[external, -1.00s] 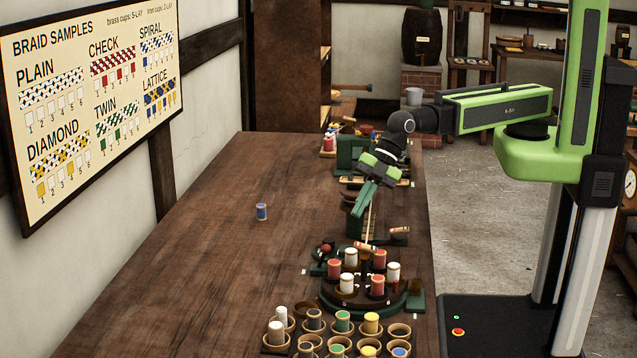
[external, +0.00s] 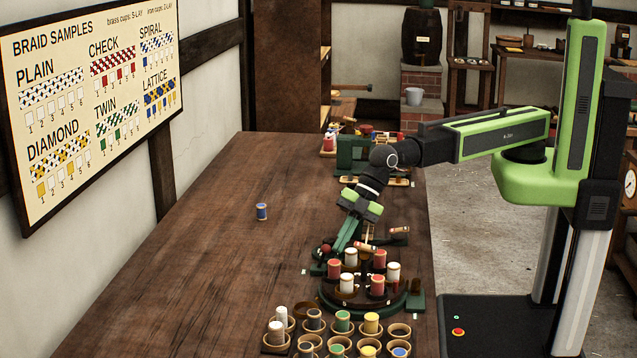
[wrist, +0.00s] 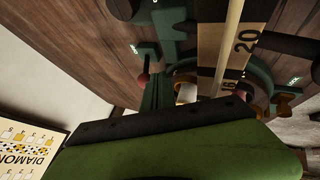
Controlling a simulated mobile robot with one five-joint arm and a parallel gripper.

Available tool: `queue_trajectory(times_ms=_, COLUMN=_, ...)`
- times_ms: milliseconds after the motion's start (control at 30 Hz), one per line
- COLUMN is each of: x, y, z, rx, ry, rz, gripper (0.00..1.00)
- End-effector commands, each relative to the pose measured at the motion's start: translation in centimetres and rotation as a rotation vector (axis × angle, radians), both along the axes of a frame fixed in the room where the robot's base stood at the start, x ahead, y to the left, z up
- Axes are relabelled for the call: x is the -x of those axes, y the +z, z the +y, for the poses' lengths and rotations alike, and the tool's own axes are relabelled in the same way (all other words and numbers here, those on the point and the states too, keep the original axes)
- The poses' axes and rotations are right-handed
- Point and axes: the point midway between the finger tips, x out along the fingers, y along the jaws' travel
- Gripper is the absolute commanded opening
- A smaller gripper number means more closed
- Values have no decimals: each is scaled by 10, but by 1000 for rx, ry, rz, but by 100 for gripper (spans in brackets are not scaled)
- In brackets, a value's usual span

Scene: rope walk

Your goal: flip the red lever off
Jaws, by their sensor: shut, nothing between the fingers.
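The red lever shows as a small red knob (external: 326,248) at the far left edge of the round braiding stand (external: 330,297). The red knob also shows in the wrist view (wrist: 143,79), beside dark green metalwork. My gripper (external: 338,248) points down and to the left, its green fingers shut and empty. The fingertips are just right of the knob in the external view; I cannot tell whether they touch it. The lever's shaft is mostly hidden, so its setting is unclear.
Red and white spools (external: 348,257) stand on the round stand close to my gripper. Cups with coloured spools (external: 342,322) stand in front. A blue spool (external: 261,211) is alone on the left of the bench (external: 190,270), where there is free room.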

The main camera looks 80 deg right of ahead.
Motion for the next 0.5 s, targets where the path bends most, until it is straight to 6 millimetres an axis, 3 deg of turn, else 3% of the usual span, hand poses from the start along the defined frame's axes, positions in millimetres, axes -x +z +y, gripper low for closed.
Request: queue_trajectory(times_ms=500, x=-5, y=6, z=0, rx=1, ry=-1, rz=52, gripper=0)
